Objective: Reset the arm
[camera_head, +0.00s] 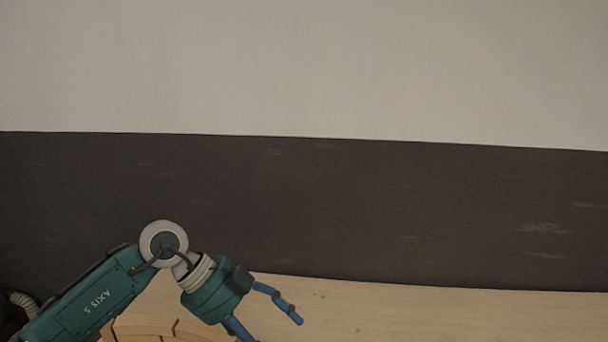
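My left arm comes in from the lower left, green with a grey round joint. My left gripper (270,322) has blue fingers that stand well apart, with nothing seen between them. One finger points to the lower right; the other is cut off by the bottom edge of the picture. The gripper is over the pale wooden surface (430,315). My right gripper is not in view.
A yellowish wooden piece with a curved outline (145,328) lies at the bottom, partly behind my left arm and cut off by the picture edge. The pale surface to the right looks clear. Behind it are a dark band (400,210) and a light grey area (320,65).

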